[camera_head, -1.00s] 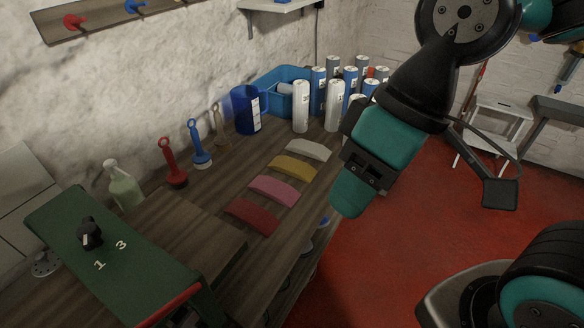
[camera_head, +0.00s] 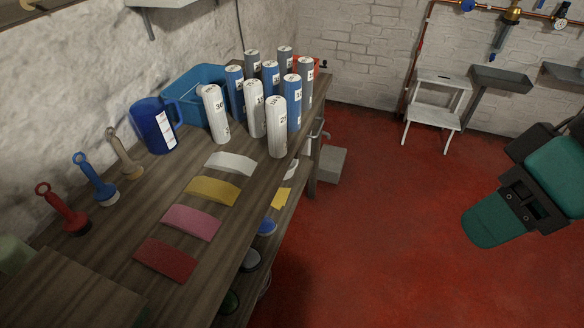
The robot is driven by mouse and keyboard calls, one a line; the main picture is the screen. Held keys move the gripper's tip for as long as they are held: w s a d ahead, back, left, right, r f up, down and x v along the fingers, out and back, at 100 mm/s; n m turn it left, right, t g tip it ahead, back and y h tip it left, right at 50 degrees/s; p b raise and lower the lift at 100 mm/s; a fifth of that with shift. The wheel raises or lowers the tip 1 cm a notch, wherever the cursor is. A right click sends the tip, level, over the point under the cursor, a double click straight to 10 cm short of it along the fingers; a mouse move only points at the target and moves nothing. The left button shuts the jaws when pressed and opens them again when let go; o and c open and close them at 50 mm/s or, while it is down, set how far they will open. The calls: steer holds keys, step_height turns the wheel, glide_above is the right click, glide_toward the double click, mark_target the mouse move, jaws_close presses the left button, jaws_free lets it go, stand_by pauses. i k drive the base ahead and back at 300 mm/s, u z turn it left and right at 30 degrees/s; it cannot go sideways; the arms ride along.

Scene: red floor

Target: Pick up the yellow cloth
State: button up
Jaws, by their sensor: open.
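The yellow cloth (camera_head: 213,190) lies on the wooden table, between the white cloth (camera_head: 230,163) and the pink cloth (camera_head: 191,222). It is slightly arched. My gripper (camera_head: 484,228) is at the right of the view, over the red floor and well apart from the table and the cloth. It holds nothing that I can see. Its fingertips are seen from an angle that hides the gap between them.
A red cloth (camera_head: 166,260) lies nearest on the table. Behind stand a blue jug (camera_head: 154,128), a blue crate (camera_head: 188,88) and several numbered cylinders (camera_head: 276,128). Brushes (camera_head: 97,181) stand along the wall. A white step stool (camera_head: 436,100) is at the back. The red floor (camera_head: 380,220) is clear.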

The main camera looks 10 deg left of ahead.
mark_target(224, 192)
steer(key=z, duration=0.4)
steer(key=i, duration=1.2)
steer(key=u, duration=3.1)
